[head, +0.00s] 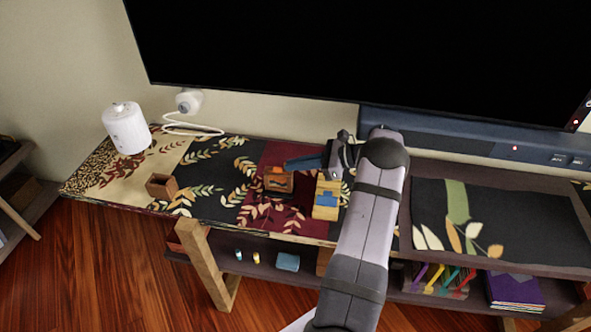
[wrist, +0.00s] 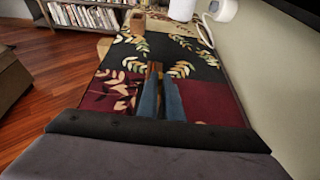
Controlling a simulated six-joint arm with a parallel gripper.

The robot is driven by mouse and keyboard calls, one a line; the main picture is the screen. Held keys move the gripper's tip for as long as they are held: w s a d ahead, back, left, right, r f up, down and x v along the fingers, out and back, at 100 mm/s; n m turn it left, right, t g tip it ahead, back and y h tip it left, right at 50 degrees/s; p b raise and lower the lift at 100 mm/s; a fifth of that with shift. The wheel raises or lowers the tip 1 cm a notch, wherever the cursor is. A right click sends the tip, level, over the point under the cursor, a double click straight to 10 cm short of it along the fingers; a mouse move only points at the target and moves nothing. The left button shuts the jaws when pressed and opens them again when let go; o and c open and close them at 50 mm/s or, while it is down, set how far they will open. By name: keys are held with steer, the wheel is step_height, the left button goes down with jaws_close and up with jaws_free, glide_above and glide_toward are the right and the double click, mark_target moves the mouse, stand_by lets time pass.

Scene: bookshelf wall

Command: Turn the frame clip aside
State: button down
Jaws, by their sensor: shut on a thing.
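A small wooden frame (head: 279,184) with an orange part and a dark part stands on the patterned runner, near the middle of the shelf. My gripper (head: 289,165) reaches in from the right, its blue fingers low at the back edge of this frame. In the wrist view my gripper (wrist: 159,82) has its two fingers close together, with a narrow brown wooden piece (wrist: 154,70) at their tips. I take this to be the frame clip; it is small and mostly hidden by the fingers, so its exact angle cannot be told.
A wooden block with a blue part (head: 327,198) stands just right of the frame, below my wrist. An open wooden box (head: 161,187) and a white canister (head: 127,128) are to the left. A large screen (head: 350,55) hangs behind. The runner between box and frame is clear.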

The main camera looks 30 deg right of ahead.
stand_by(0.3)
steer(key=c, duration=1.9)
jaws_free()
steer(key=shift+b+v, duration=0.75)
steer(key=shift+v, duration=2.95)
